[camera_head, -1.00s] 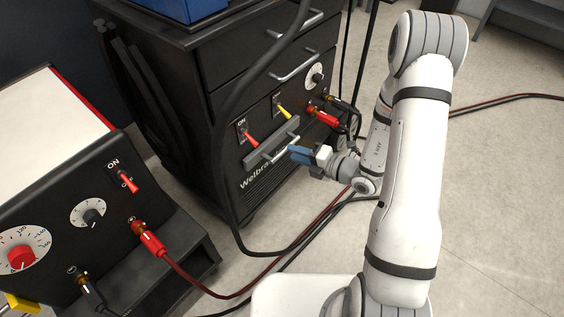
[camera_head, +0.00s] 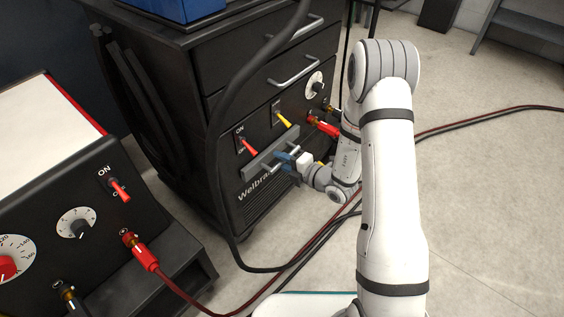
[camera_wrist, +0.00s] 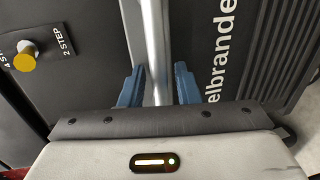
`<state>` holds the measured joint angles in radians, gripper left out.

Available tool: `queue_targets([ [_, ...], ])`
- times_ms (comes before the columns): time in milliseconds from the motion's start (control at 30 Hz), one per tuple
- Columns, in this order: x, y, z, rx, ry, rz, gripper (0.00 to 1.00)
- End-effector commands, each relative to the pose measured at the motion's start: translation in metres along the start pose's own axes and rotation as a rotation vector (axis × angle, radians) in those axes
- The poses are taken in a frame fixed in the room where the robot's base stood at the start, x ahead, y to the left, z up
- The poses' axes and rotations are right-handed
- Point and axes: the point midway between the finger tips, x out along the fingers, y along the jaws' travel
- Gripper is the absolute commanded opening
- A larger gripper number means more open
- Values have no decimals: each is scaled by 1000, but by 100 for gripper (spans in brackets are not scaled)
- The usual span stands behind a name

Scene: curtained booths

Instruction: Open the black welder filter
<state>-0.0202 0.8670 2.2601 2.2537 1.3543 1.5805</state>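The black welder (camera_head: 225,110) is a dark cabinet with "Welbrander" lettering on its front. Its filter (camera_head: 254,168) is a long grey panel below the red and yellow switches, with a metal bar handle. In the wrist view the handle (camera_wrist: 157,45) runs down between the two blue fingers of my gripper (camera_wrist: 158,88). The fingers stand apart, one on each side of the bar, with narrow gaps. In the head view my gripper (camera_head: 284,160) is at the filter's right part and hides some of it. I cannot tell whether the panel is out from the cabinet face.
A second machine (camera_head: 60,200) with a red switch and dials stands at the lower left. Thick black cable (camera_head: 216,150) hangs in front of the cabinet, left of the filter. Red and black cables (camera_head: 480,118) cross the floor. Open floor (camera_head: 490,210) lies to the right.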

Motion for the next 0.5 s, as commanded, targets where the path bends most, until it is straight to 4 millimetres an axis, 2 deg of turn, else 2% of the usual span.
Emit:
queue_targets([
  [100, 0, 0, 0, 0, 0, 0, 28],
  [433, 0, 0, 0, -1, 1, 0, 1],
  [500, 0, 0, 0, -1, 1, 0, 0],
])
